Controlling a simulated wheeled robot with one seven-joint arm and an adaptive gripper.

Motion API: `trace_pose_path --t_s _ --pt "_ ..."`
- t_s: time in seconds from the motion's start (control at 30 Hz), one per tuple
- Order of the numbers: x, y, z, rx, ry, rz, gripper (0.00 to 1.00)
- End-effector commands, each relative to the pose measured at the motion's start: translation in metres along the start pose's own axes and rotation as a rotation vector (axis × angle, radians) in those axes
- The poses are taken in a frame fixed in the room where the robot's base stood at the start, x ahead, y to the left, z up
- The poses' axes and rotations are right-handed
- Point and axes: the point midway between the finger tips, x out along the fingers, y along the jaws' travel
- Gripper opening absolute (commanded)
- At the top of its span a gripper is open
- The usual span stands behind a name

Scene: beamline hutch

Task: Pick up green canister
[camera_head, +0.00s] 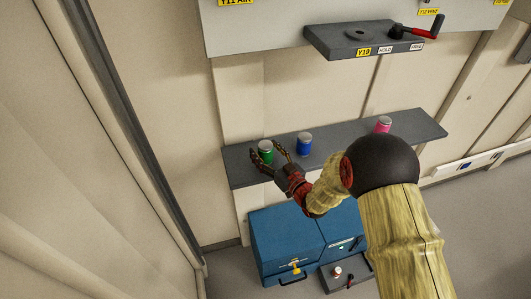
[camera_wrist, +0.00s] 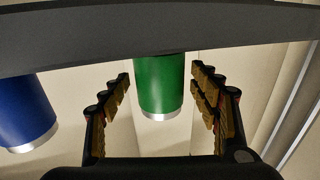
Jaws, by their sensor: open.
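The green canister (camera_head: 265,150) stands upright at the left end of a dark grey wall shelf (camera_head: 240,166). My gripper (camera_head: 268,157) is open in front of it, with one finger to each side in the picture. In the wrist view the picture is upside down, and the green canister (camera_wrist: 159,88) shows between the two spread fingers (camera_wrist: 160,76). Gaps show on both sides, so neither finger seems to touch it. How deep the canister sits between the fingers is hard to tell.
A blue canister (camera_head: 304,144) stands right of the green one; it also shows in the wrist view (camera_wrist: 25,112). A pink canister (camera_head: 383,125) stands farther right. A blue case (camera_head: 285,240) sits below the shelf. A smaller shelf with a red-handled lever (camera_head: 425,32) is above.

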Motion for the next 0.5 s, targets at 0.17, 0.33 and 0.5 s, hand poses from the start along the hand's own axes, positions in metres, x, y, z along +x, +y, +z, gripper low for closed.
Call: trace_pose_path --t_s 0.17,0.33,0.5 --pt "0.0006 0.0 0.0001 0.0 0.0 0.0 0.62" --pt "0.0005 0.0 0.0 0.0 0.0 0.0 0.54" --pt "0.0004 0.0 0.0 0.0 0.0 0.0 0.45"
